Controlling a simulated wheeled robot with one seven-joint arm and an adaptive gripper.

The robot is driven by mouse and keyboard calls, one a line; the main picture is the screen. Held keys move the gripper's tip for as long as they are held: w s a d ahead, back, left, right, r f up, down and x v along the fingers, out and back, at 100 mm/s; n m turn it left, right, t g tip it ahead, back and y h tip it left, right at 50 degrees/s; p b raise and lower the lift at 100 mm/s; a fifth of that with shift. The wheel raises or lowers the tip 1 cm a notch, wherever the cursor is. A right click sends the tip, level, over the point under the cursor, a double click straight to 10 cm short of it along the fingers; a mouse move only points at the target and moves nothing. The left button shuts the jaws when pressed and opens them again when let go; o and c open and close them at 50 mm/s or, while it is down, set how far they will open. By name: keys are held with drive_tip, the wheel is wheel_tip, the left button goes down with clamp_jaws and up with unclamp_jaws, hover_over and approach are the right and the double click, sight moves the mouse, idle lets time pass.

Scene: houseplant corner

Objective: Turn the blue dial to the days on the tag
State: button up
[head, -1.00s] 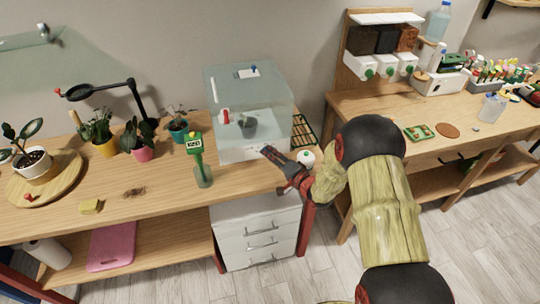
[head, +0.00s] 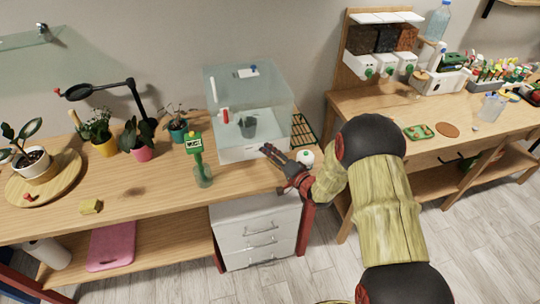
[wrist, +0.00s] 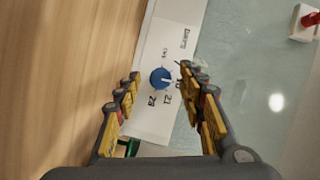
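The blue dial (wrist: 162,78) sits on a white panel (wrist: 152,118) printed with dark numbers, along the edge of the clear box. A pale pointer line on the dial points to the right in the wrist view. Some numbers are too small or partly covered to read surely. My gripper (wrist: 160,82) is open, with one finger on each side of the dial and gaps between. In the head view my gripper (head: 272,153) is at the front of the clear box (head: 272,105), and the dial cannot be made out. I cannot pick out a readable days tag.
A green device on a stake (head: 194,146) stands in a glass left of the box. Potted plants (head: 101,143) and a black lamp (head: 125,85) are farther left. A dark grid tray (head: 303,131) lies right of the box. The table's front left is mostly clear.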

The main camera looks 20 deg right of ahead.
drive_tip(key=v, duration=1.2)
drive_tip(key=shift+w, duration=0.1)
drive_tip(key=shift+w+r, duration=0.15)
drive_tip(key=s+d+r+n+g+h, duration=0.1)
drive_tip(key=d+r+n+g+h, duration=0.2)
drive_tip(key=r, duration=0.5)
drive_tip(key=s+d+r+n+g+h, duration=0.1)
drive_tip(key=s+r+n+h, duration=0.1)
drive_tip(key=r+h, duration=0.35)
drive_tip(key=s+a+r+n+g, duration=0.2)
drive_tip(key=s+a, duration=0.1)
drive_tip(key=s, duration=0.6)
drive_tip(key=s+a+r+n+g+y, duration=0.1)
drive_tip(key=s+a+r, duration=0.2)
drive_tip(key=s, duration=0.6)
drive_tip(key=s+a+r+n+g+y, duration=0.1)
drive_tip(key=s+a+r+n+g, duration=0.1)
drive_tip(key=s, duration=0.7)
drive_tip(key=shift+a+r+n+g, duration=0.3)
drive_tip(key=shift+a, duration=0.35)
